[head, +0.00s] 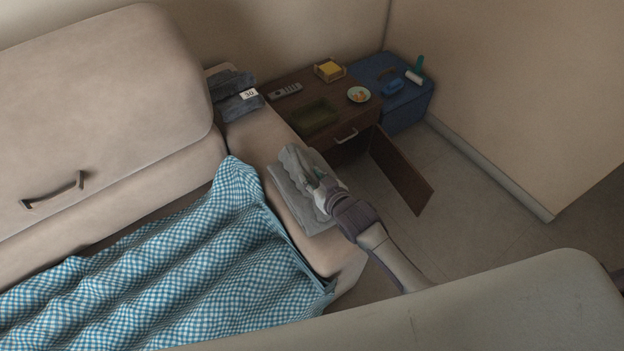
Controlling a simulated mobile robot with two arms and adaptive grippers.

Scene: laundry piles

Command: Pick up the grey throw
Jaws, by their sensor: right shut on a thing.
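The grey throw (283,192) is a folded grey cloth on the arm of the beige sofa. My right gripper (318,185) comes from the lower right and is shut on the throw. Cloth bunches up around its fingers, and the fingertips are partly hidden in the folds. The throw's lower part still lies along or close against the sofa arm; I cannot tell whether any of it is lifted clear. My left gripper does not show.
A blue-checked cloth (190,270) covers the sofa seat. Folded dark jeans with a tag (232,88) lie at the back. A dark wooden cabinet (290,105) has its door (400,170) open. A blue case (405,107) stands beside it. A beige backrest (480,305) fills the front.

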